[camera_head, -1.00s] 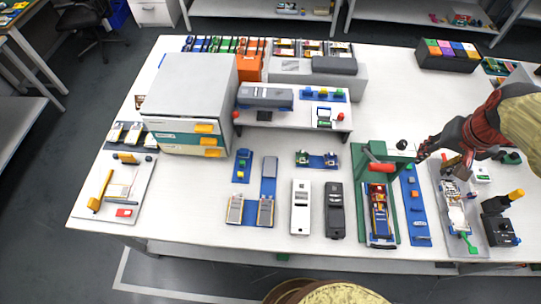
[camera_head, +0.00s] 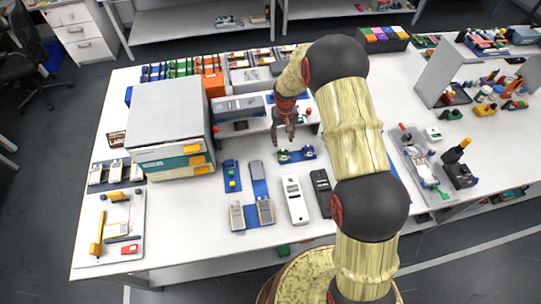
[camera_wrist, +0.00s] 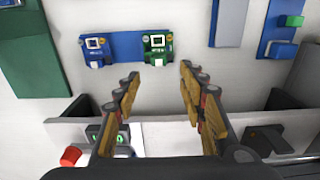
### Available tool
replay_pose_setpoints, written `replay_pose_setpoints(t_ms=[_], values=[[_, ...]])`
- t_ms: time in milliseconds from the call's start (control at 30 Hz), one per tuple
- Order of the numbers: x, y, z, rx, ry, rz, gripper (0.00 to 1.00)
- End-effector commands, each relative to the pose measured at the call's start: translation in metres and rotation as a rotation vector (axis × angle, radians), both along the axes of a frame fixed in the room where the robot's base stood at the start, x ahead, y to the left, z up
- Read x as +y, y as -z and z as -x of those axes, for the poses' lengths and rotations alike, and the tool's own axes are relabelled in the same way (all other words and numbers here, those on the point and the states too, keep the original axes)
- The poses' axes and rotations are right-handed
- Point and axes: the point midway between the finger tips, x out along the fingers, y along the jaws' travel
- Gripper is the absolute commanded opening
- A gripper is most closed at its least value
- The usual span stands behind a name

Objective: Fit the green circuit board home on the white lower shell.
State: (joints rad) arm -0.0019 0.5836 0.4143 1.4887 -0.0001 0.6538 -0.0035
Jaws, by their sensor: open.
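The green circuit board (camera_head: 284,156) lies on a small blue mat (camera_head: 296,156), left of a blue board (camera_head: 308,152). The wrist view shows the green board (camera_wrist: 157,46) just beyond my fingertips, with the blue board (camera_wrist: 97,50) to its left. My gripper (camera_wrist: 160,72) is open and empty, its fingers spread to either side below the green board. In the head view my gripper (camera_head: 288,135) hangs pointing down just behind the mat, above the work table. The white lower shell (camera_head: 294,200) lies flat in front of the mat, beside a black shell (camera_head: 321,190).
A low white shelf (camera_wrist: 235,122) stands close to my gripper, carrying a device with a green display (camera_wrist: 118,137) and a red knob (camera_wrist: 71,156). A grey drawer cabinet (camera_head: 165,115) stands left. My arm hides part of the table's right side.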

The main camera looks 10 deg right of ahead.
Motion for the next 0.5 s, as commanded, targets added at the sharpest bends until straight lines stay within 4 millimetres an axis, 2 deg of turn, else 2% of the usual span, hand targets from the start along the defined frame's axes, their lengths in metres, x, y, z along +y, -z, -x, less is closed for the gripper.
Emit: replay_pose_setpoints(t_ms=[200, 367, 500], values=[[0.0, 0.023, 0.001, 0.002, 0.0, 0.0, 0.41], [-0.001, 0.034, 0.002, 0.004, 0.0, 0.0, 0.41], [-0.001, 0.053, 0.005, 0.005, 0.0, 0.0, 0.41]])
